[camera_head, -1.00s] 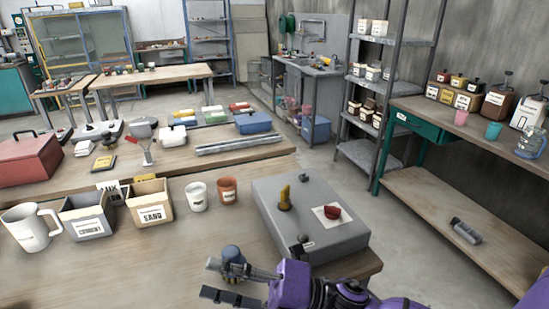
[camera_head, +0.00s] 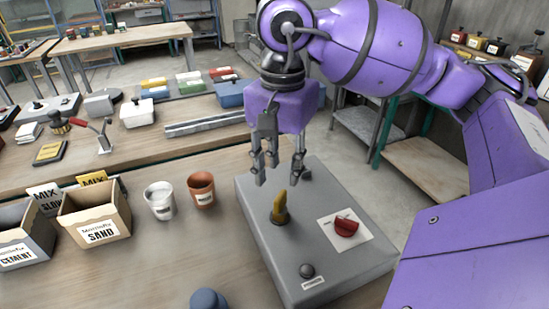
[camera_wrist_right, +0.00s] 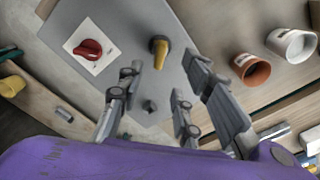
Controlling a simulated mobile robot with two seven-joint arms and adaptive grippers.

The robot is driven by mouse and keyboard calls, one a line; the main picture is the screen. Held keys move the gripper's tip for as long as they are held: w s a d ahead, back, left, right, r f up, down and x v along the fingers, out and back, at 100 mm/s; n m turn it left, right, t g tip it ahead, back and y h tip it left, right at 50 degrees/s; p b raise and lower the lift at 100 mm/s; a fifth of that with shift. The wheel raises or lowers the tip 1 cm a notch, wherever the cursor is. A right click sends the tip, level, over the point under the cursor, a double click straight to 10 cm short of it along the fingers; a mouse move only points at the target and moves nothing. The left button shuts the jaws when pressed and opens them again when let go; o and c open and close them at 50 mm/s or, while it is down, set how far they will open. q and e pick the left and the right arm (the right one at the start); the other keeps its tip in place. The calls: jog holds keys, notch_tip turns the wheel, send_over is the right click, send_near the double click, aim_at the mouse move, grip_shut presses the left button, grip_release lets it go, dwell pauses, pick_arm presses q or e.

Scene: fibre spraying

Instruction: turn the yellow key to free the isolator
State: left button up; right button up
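The yellow key (camera_head: 280,207) stands upright on the top of a grey box (camera_head: 310,272) on the workbench. A red rotary isolator knob (camera_head: 346,227) sits on a white plate to its right. My right gripper (camera_head: 277,180) is open and empty, pointing down just above and behind the key. In the right wrist view the key (camera_wrist_right: 159,50) lies beyond the open fingers (camera_wrist_right: 158,88), apart from them, and the red knob (camera_wrist_right: 88,48) is to its left. My left gripper is not in view.
A dark round knob (camera_head: 307,270) is at the box's front, and another dark knob is at its back. A white cup (camera_head: 160,201), an orange cup (camera_head: 201,189) and a sand box (camera_head: 97,214) stand left of the grey box. A blue-grey rounded object (camera_head: 208,299) is at the bottom edge.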

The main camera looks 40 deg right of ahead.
aim_at(280, 195)
notch_tip(280, 195, down, 8)
jog(key=shift+s+r, duration=0.1)
jog(key=shift+r, duration=0.15)
jog(key=shift+c, duration=0.2)
grip_shut()
